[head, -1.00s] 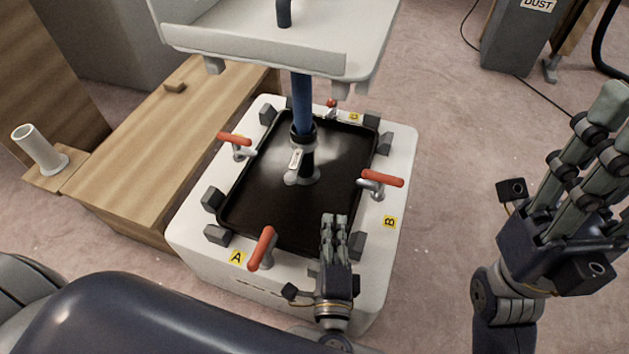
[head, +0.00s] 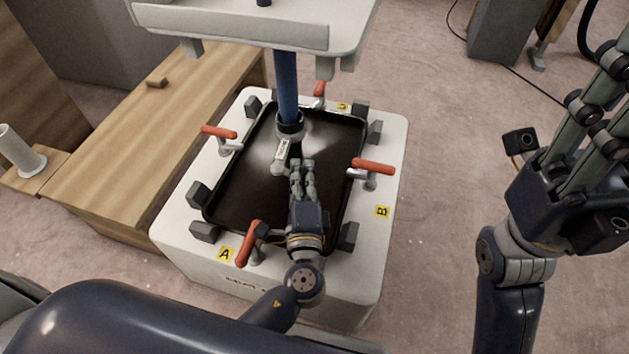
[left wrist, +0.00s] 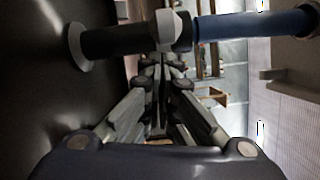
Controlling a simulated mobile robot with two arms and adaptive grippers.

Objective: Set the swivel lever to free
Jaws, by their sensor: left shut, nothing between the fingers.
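The pedestal's blue post (head: 287,85) rises from a black tray (head: 240,190) and ends low in a dark collar (head: 290,130). A pale lever (head: 282,152) with a small label hangs from the collar on its left side. I take it for the swivel lever; its label is too small to read. My left gripper (head: 302,165) is shut and empty, its tips close to the lever's right side; contact cannot be told. My right gripper (head: 590,120) is raised, tips cut off.
Red-handled clamps surround the tray, including one by label A (head: 249,245) and one by label B (head: 372,166). A pale seat-like top (head: 235,25) overhangs the post. A wooden bench (head: 150,140) stands left.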

